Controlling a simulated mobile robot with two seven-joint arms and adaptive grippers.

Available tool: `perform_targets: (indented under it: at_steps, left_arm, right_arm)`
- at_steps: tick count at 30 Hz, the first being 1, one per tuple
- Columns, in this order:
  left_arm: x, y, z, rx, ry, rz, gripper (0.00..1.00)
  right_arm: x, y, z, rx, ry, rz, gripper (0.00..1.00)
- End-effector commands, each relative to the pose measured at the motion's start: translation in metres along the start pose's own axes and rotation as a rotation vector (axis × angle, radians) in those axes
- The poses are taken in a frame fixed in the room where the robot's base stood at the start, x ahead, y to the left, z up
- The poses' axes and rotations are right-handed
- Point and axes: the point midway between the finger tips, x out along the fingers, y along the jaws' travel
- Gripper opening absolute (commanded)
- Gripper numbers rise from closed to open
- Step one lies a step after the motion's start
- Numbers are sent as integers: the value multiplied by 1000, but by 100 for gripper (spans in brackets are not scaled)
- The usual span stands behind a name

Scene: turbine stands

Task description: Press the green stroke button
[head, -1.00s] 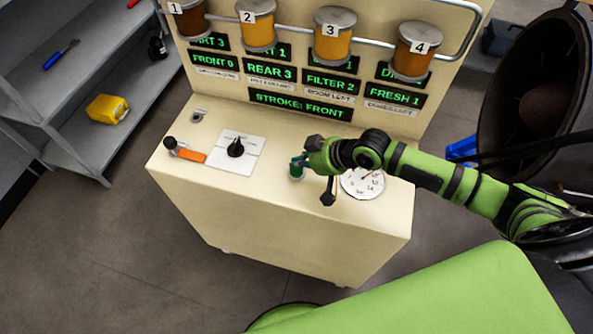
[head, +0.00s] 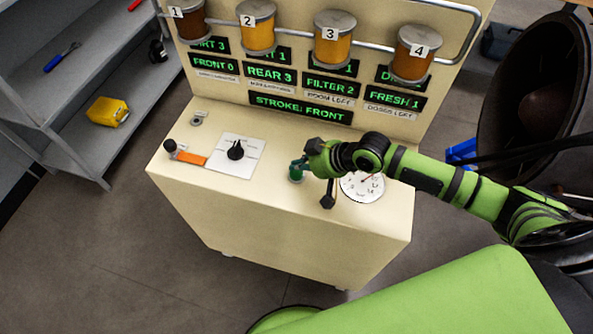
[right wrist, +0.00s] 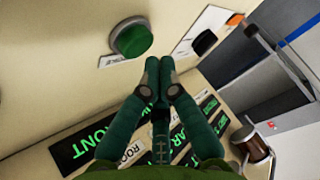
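The green stroke button (head: 296,175) sits on the sloping top of the cream console, left of the round gauge. It also shows in the right wrist view as a round green cap (right wrist: 132,38). My right gripper (head: 298,163) is just above and behind the button. In the right wrist view its two dark green fingers (right wrist: 158,66) are together with nothing between them, and their tips appear beside the cap. I cannot tell whether they touch it. The display (head: 300,108) reads "STROKE: FRONT". My left gripper is not in view.
The gauge (head: 362,186) is partly under my right arm. Numbered jars (head: 333,40) stand along the back panel. A grey shelf (head: 88,150) is at left.

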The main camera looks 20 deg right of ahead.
Motion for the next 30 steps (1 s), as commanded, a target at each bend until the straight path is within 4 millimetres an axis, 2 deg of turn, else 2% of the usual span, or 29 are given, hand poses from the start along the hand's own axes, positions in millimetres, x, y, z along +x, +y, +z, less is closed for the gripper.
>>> perform_targets:
  at_steps: [30]
  left_arm:
    - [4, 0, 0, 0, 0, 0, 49]
  right_arm:
    - [7, 3, 6, 0, 0, 0, 0]
